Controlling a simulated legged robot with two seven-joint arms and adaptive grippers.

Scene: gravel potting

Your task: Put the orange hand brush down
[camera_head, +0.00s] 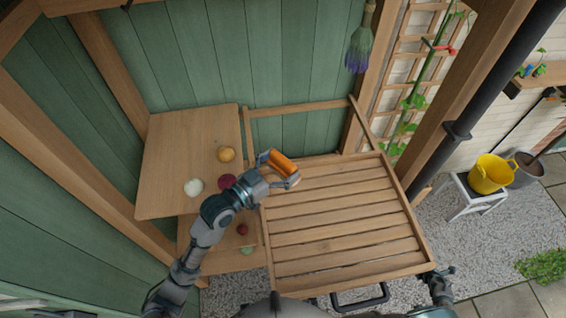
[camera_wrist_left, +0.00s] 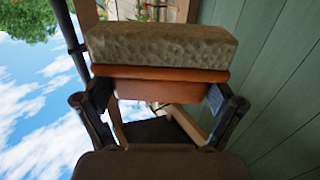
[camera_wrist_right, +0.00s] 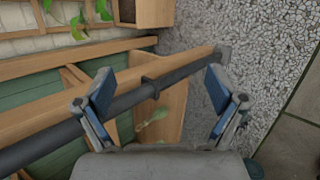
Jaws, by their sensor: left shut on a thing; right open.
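My left gripper (camera_head: 279,172) is shut on the orange hand brush (camera_head: 283,162) and holds it near the back left corner of the slatted table top (camera_head: 338,215). In the left wrist view the brush's orange body (camera_wrist_left: 160,88) sits between the two fingers, with its pale bristle block (camera_wrist_left: 160,45) beyond. I cannot tell whether the brush touches the table. My right gripper (camera_wrist_right: 160,90) is open and empty in the right wrist view. In the head view only part of the right arm shows, at the table's front right corner.
A wooden side shelf (camera_head: 165,165) on the left carries a yellow-orange round item (camera_head: 226,154), a white one (camera_head: 194,187) and a dark red one (camera_head: 227,181). The slatted top is bare. A yellow bucket (camera_head: 490,174) stands on a white stool (camera_head: 463,205) at the right.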

